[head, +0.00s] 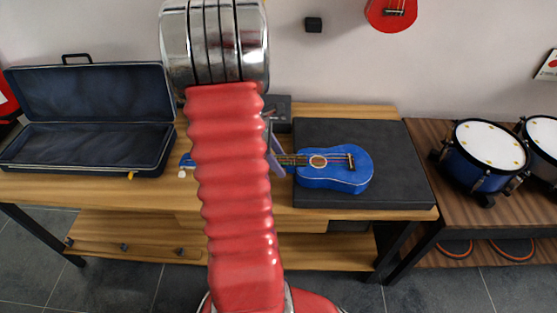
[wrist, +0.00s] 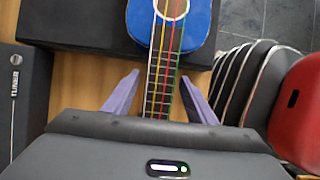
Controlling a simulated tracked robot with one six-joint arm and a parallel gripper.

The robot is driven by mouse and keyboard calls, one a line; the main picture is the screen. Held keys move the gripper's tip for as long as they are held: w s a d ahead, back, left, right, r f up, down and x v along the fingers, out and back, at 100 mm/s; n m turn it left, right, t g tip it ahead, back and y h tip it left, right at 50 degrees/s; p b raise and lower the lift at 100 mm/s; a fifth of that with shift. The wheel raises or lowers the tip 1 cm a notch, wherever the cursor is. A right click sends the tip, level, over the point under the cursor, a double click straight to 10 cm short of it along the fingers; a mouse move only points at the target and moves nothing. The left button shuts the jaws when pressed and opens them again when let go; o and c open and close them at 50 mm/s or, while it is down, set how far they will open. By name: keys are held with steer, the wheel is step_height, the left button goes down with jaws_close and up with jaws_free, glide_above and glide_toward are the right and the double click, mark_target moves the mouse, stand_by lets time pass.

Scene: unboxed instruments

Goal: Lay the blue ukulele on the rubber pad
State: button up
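The blue ukulele (head: 333,172) has its body over the black rubber pad (head: 403,188), face up. Its neck points left past the pad's left edge, over the wooden table. My arm hides part of the neck, and the blue headstock shows to the left of the arm. In the wrist view the ukulele's body (wrist: 194,30) is at the top, over the edge of the pad (wrist: 75,27). My gripper (wrist: 160,76) is open, its two purple fingers on either side of the neck with gaps to it. One finger of my gripper (head: 275,155) shows in the head view.
An open dark case (head: 88,150) stands on the table's left. A black tuner box (wrist: 18,95) is beside the neck; a dark box (head: 283,112) shows behind my arm. Blue drums (head: 486,155) stand on the right-hand table. A red ukulele (head: 390,12) hangs on the wall.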

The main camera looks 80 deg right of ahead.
stand_by(0.3)
steer(key=v, duration=1.3)
steer(key=shift+w+r, duration=0.2)
steer(key=shift+r, duration=0.1)
steer(key=shift+m, duration=0.3)
stand_by(0.5)
steer(key=w+a+r+m+t, duration=0.15)
steer(key=w+a, duration=0.25)
steer(key=a, duration=0.4)
steer(key=w+a+m+t, duration=0.2)
steer(key=w+a+m, duration=0.1)
steer(key=w+a, duration=0.3)
steer(key=w+a+r+m+t, duration=0.1)
steer(key=w+a+m+t, duration=0.15)
steer(key=a, duration=0.65)
steer(key=a+r+n+t, duration=0.1)
steer(key=a+r, duration=0.1)
steer(key=a, duration=0.5)
steer(key=a+r+n+t, duration=0.2)
steer(key=a, duration=0.6)
steer(key=w+a+r+n+t+y, duration=0.1)
steer(key=a+r, duration=0.1)
steer(key=a, duration=0.6)
steer(key=shift+r+n, duration=0.3)
steer(key=shift+n, duration=0.1)
